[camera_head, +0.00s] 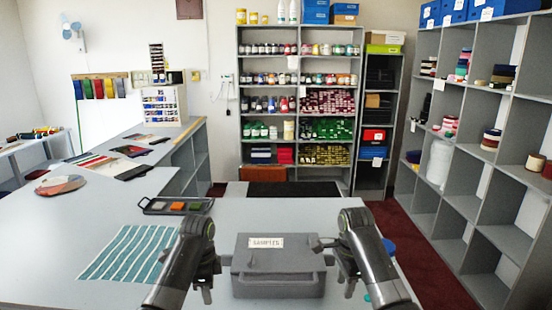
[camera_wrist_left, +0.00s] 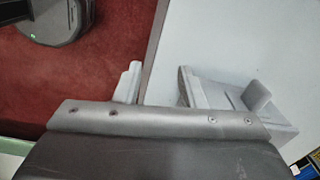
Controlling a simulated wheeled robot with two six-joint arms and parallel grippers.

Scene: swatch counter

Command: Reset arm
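My left gripper (camera_head: 207,288) hangs just left of the grey box in the head view. The left wrist view shows its two pale fingers (camera_wrist_left: 158,76) apart with nothing between them, so it is open; the counter edge and red floor lie beyond. My right gripper (camera_head: 346,284) is just right of the same box, pointing down. Its finger gap is not clear from this angle, and I cannot tell whether it touches the box. The grey lidded box (camera_head: 278,284) with a "SAMPLES" label sits on the counter between both grippers, its lid down.
The grey counter (camera_head: 100,222) holds a teal striped cloth (camera_head: 130,252), a dark tray with coloured swatches (camera_head: 176,206) and a fan of colour samples (camera_head: 60,185). Shelves (camera_head: 300,105) stand at the back and tall cubbies (camera_head: 470,215) at the right. The counter's left part has free room.

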